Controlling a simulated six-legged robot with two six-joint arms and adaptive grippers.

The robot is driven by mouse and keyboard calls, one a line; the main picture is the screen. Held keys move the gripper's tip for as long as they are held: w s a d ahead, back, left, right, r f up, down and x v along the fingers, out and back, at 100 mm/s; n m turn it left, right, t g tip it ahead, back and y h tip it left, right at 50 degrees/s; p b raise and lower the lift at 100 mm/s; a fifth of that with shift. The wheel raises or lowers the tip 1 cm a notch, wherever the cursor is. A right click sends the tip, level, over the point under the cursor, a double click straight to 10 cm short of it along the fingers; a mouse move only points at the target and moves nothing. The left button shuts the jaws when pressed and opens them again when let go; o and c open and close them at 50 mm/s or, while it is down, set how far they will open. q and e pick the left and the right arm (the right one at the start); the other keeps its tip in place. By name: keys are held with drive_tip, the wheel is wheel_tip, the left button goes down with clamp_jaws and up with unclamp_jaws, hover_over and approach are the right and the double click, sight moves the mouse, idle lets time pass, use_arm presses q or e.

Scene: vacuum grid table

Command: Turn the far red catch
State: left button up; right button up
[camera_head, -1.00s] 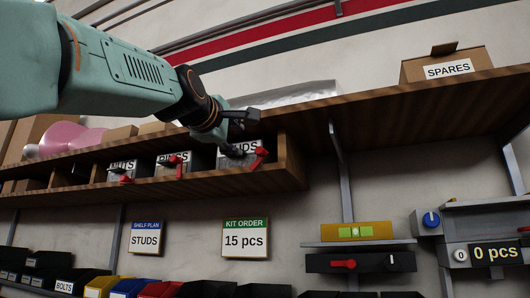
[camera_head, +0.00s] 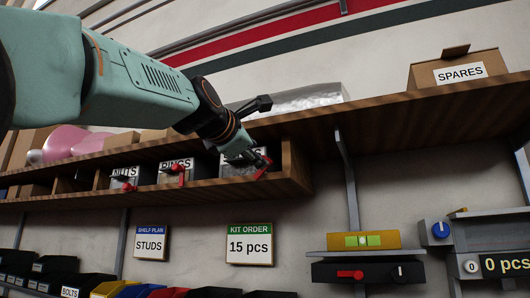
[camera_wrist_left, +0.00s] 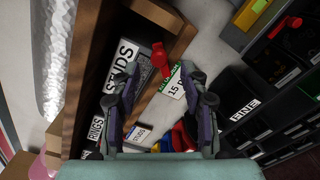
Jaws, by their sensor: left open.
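Three grey bins labelled NUTS (camera_head: 123,178), RINGS (camera_head: 173,172) and STUDS (camera_wrist_left: 121,55) sit in a wooden shelf, each with a red catch. The STUDS bin's red catch (camera_head: 263,168) is at the right end of the row. It also shows in the left wrist view (camera_wrist_left: 160,58), ahead of and between the fingers. My left gripper (camera_head: 259,157) is open right at this catch and hides part of it and the bin's label. In the wrist view its fingers (camera_wrist_left: 158,74) stand apart with nothing clearly held; contact cannot be told.
A KIT ORDER sign (camera_head: 249,245) hangs below. A yellow level (camera_head: 363,241) and a control panel (camera_head: 478,245) are at the right.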

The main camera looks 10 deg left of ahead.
use_arm(q)
drive_tip(key=w, duration=0.1)
drive_tip(key=w+p, duration=0.1)
drive_tip(key=w, duration=0.2)
drive_tip(key=shift+w+d+r+p, duration=0.1)
drive_tip(key=shift+w+d+p, duration=0.25)
drive_tip(key=shift+d, duration=0.1)
drive_tip(key=shift+c, duration=0.2)
drive_tip(key=shift+w, duration=0.1)
drive_tip(key=c, duration=0.3)
clamp_jaws()
